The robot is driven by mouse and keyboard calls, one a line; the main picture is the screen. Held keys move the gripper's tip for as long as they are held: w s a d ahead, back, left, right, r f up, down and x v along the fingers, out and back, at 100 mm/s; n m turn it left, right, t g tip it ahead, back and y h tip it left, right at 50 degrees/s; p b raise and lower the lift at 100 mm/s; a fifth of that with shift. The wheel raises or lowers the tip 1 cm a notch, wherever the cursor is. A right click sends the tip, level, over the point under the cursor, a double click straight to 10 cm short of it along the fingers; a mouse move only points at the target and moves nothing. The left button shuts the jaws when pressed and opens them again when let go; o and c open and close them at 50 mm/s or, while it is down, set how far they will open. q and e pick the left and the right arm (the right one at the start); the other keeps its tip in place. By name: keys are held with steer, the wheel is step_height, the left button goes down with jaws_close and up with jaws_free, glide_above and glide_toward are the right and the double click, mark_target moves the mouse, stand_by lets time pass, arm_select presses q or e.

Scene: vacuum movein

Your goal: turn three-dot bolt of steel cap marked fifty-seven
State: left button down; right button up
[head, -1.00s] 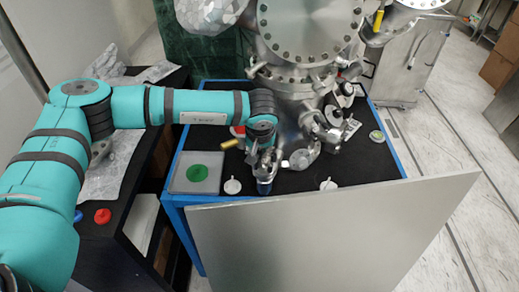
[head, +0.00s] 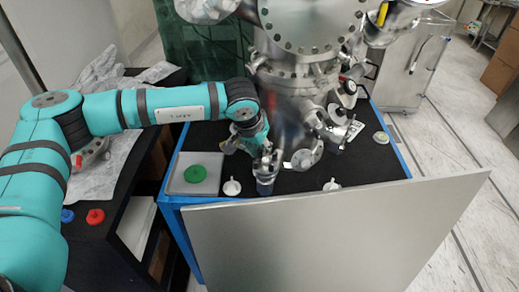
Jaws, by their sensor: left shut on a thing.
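The steel vacuum chamber (head: 290,105) stands on the dark top of the blue-framed cart. A round steel cap (head: 304,158) faces forward low on it, and a bolted flange (head: 310,25) is at the top. No dots or number fifty-seven can be read on either. My left gripper (head: 252,143) is in front of the chamber's lower left side, pointing down. It is shut on a small tool (head: 232,147) with a brass-coloured end, mostly hidden by the fingers. A steel fitting with a dark blue base (head: 265,182) is just below it; contact cannot be told. My right gripper is not in view.
A large grey panel (head: 335,235) blocks the front. A black side table (head: 100,245) is left.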

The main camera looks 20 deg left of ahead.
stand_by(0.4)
arm_select(q)
steer(key=c, duration=1.6)
jaws_free()
steer(key=v, duration=1.2)
steer(key=shift+a, duration=0.1)
